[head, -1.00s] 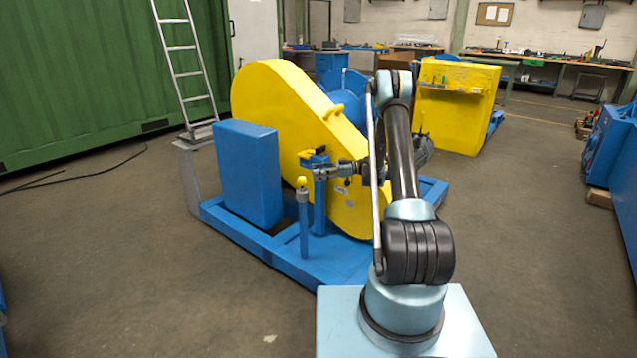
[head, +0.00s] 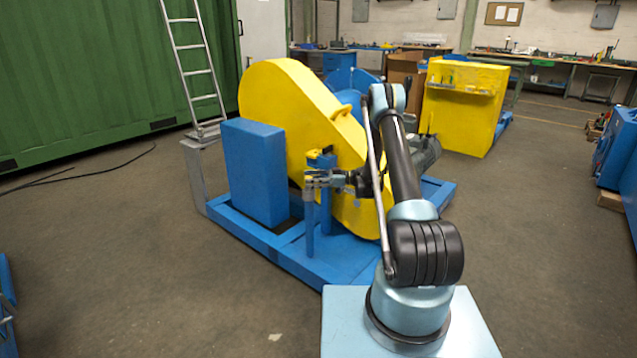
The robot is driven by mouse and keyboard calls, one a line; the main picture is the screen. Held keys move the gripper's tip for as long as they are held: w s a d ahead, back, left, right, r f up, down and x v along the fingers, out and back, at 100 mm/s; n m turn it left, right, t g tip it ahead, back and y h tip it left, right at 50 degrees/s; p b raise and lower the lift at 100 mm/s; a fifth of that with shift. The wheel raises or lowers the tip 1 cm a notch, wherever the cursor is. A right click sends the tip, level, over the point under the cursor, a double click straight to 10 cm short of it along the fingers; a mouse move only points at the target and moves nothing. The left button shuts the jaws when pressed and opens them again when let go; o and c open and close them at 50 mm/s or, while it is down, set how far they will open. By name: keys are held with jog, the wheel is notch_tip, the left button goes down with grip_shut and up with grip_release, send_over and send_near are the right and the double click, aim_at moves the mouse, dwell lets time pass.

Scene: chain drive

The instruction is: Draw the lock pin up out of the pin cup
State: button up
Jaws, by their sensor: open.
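The pin cup (head: 310,235) is the top of a slim blue post standing at the front of the blue base frame. In the head view, my gripper (head: 311,179) is at the top of this post, level with the lock pin's head. Its jaws are open. The pin's shank is not visible.
A thicker blue post (head: 326,208) with a blue block on top stands just behind the gripper. The large yellow chain guard (head: 285,105) rises behind, with a blue box (head: 254,172) on its left. The floor in front is clear.

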jog(key=shift+s+a, duration=0.1)
jog(key=shift+a, duration=0.4)
jog(key=c, duration=1.2)
jog(key=shift+c, duration=0.2)
jog(key=shift+r, duration=0.1)
jog(key=shift+r, duration=4.95)
